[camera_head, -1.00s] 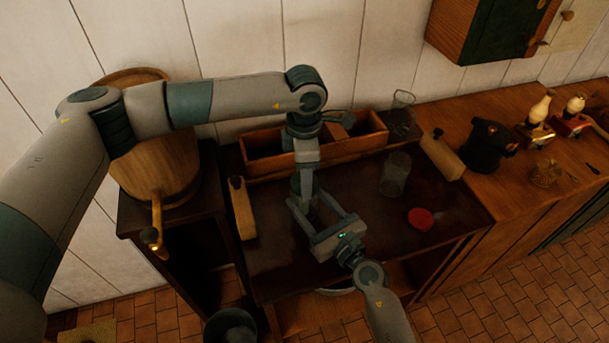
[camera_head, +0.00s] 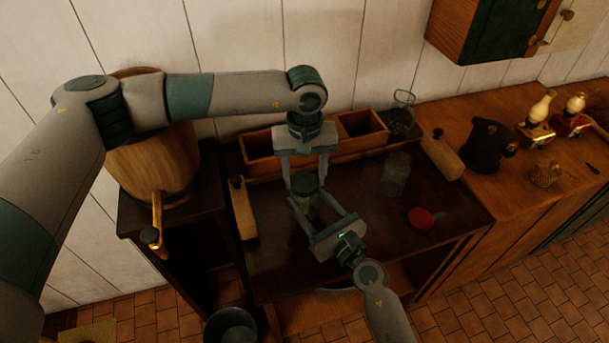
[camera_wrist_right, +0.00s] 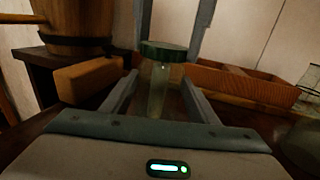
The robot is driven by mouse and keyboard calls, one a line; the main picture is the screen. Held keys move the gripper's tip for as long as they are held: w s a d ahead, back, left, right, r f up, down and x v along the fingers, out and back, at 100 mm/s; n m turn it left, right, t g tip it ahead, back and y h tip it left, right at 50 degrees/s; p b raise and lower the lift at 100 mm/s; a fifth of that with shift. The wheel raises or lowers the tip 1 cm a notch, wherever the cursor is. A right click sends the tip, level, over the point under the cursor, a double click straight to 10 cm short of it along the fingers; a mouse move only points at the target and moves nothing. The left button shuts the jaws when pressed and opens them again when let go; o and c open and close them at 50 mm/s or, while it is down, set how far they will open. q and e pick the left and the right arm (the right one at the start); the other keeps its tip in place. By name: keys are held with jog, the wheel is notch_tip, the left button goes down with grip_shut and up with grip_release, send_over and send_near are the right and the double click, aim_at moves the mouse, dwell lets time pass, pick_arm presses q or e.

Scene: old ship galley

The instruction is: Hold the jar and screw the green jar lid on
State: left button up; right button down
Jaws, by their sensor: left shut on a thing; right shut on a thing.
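The clear glass jar (camera_head: 306,209) stands upright on the dark worktop (camera_head: 265,262). The green lid (camera_head: 305,183) sits level on its mouth; jar (camera_wrist_right: 158,88) and lid (camera_wrist_right: 163,50) also show in the right wrist view. My right gripper (camera_head: 307,206) is shut on the jar from the front, one finger on each side. My left gripper (camera_head: 304,180) points straight down from above, shut on the green lid with a finger on either side. Whether the lid is threaded tight cannot be seen.
A red lid (camera_head: 420,218) lies right of the jar, with another glass jar (camera_head: 396,174) behind it. A wooden box (camera_head: 262,158) with compartments stands at the back. A barrel (camera_head: 155,165) stands left.

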pick_arm(q)
jog(key=m, duration=0.3)
jog(key=o, duration=1.2)
jog(key=shift+o, duration=0.2)
jog(key=shift+r, duration=0.15)
notch_tip(320, 180, up, 12)
pick_arm(e)
jog(key=c, duration=0.6)
grip_release()
pick_arm(q)
jog(key=shift+f, duration=0.2)
pick_arm(e)
jog(key=shift+s+d, duration=0.1)
